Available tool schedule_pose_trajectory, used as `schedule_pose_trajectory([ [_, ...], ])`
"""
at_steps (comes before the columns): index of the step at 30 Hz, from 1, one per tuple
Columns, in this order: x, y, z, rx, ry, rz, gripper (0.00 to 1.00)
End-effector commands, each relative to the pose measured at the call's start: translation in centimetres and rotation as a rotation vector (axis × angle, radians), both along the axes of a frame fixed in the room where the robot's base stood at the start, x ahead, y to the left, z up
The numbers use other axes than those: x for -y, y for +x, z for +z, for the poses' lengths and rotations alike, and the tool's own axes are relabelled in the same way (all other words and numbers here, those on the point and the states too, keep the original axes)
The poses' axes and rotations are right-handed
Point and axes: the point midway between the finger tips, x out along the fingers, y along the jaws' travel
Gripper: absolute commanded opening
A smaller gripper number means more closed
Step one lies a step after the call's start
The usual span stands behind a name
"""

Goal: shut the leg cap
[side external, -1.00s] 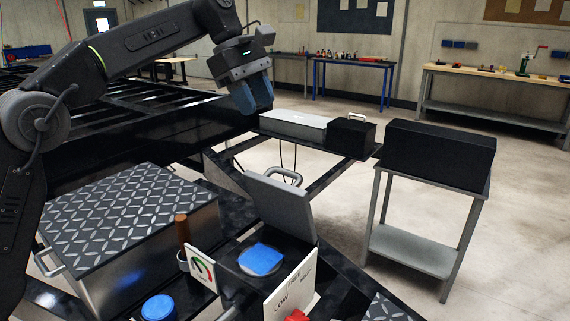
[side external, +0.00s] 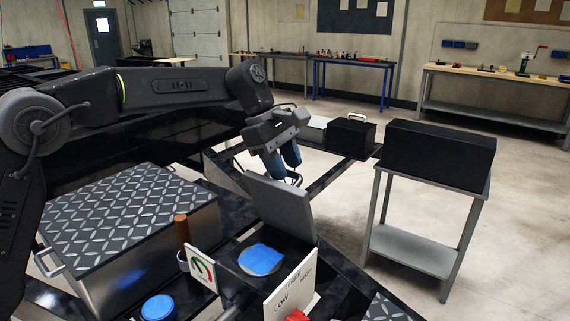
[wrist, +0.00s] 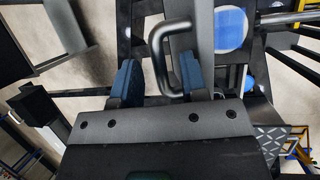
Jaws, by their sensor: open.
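The leg cap (side external: 280,206) is a grey hinged lid standing open and tilted back over a dark box. A blue-topped round disc (side external: 261,260) sits in the box opening; its blue and white top also shows in the wrist view (wrist: 230,28). The cap's bent metal handle (wrist: 160,57) is on its far side, mostly hidden in the side view. My gripper (side external: 283,168) is open and empty, just above and behind the cap. In the wrist view the handle appears between the two blue fingers (wrist: 157,75); I cannot tell whether they touch it.
A gauge plate (side external: 201,270) and a plate with lettering (side external: 291,286) stand beside the box. A brown-handled lever (side external: 182,230) and a blue knob (side external: 158,307) are near it. A diamond-plate chest (side external: 125,215) is at left. A grey stand (side external: 415,250) carries a black case (side external: 440,155).

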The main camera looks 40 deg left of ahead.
Motion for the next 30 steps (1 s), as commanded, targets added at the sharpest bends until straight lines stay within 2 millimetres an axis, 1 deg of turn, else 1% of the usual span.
schedule_pose_trajectory([
  [3,0.14,0.05,-0.34,0.0,0.0,0.0,0.4],
  [10,0.14,0.06,-0.35,0.0,0.0,0.0,0.39],
  [22,0.13,0.05,-0.32,0.0,0.0,0.0,0.01],
  [30,0.11,0.05,-0.31,0.001,0.0,0.0,0.0],
])
